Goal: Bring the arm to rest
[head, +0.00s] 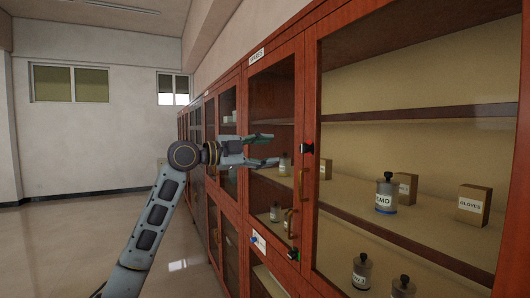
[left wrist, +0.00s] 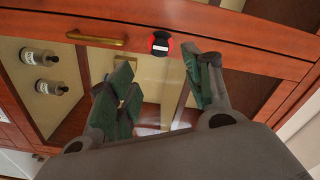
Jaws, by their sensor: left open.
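My left arm (head: 152,222) rises from the lower left in the head view and bends at an elbow-like joint. Its left gripper (head: 276,149) points right, toward the front of a red-brown glass-fronted cabinet (head: 311,130). The gripper is open and nothing shows between its fingers. In the left wrist view both fingers of the gripper (left wrist: 165,95) stand apart in front of the cabinet glass. I cannot tell whether a fingertip touches the cabinet. My right gripper is not in view.
A brass handle (left wrist: 96,40) and a red-and-black lock (left wrist: 160,43) are close to the fingers. Behind glass are a bottle marked MEMO (head: 386,194), a GLOVES box (head: 473,204) and other bottles. Open floor (head: 60,240) lies left of the cabinets.

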